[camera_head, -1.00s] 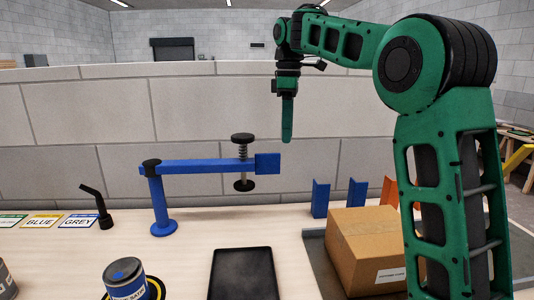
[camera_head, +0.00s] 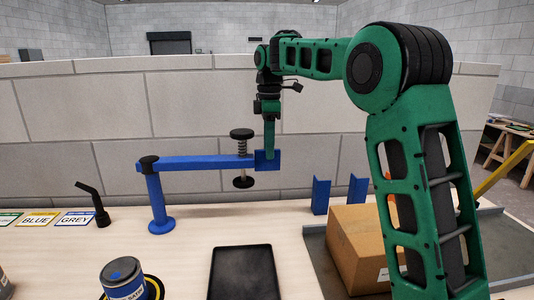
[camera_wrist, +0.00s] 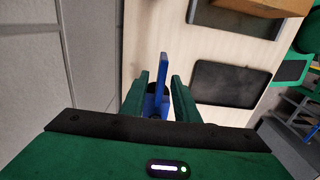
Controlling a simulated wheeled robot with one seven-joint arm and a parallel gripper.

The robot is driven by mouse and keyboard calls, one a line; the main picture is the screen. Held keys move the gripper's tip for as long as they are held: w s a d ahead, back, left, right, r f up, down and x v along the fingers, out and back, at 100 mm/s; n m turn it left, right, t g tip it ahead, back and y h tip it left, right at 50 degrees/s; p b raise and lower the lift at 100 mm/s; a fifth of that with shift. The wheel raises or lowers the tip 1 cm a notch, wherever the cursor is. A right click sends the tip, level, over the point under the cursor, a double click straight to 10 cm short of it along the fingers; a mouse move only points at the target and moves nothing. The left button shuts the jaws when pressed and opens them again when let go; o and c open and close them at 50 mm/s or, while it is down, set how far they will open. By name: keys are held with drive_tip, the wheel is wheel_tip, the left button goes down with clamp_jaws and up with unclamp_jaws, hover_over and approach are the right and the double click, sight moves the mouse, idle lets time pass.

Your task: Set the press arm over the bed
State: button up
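The blue press arm (camera_head: 200,163) reaches right from a blue post (camera_head: 159,202), with a black-knobbed spring plunger (camera_head: 242,158) near its square end block (camera_head: 262,166). The dark flat bed (camera_head: 243,273) lies on the table in front, so the arm is behind it, not over it. My gripper (camera_head: 269,150) points down at the end block, its fingertip overlapping the block's right part. In the wrist view my gripper (camera_wrist: 160,92) has its green fingers apart, one on each side of the blue end block (camera_wrist: 164,66). Gaps show beside the block; contact is not visible.
A cardboard box (camera_head: 355,245) stands on a grey mat right of the bed, with blue upright brackets (camera_head: 321,196) behind it. A paint tin (camera_head: 124,280) is at front left. A block wall closes the back.

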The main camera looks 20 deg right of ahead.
drive_tip(key=shift+f, duration=0.7)
clamp_jaws()
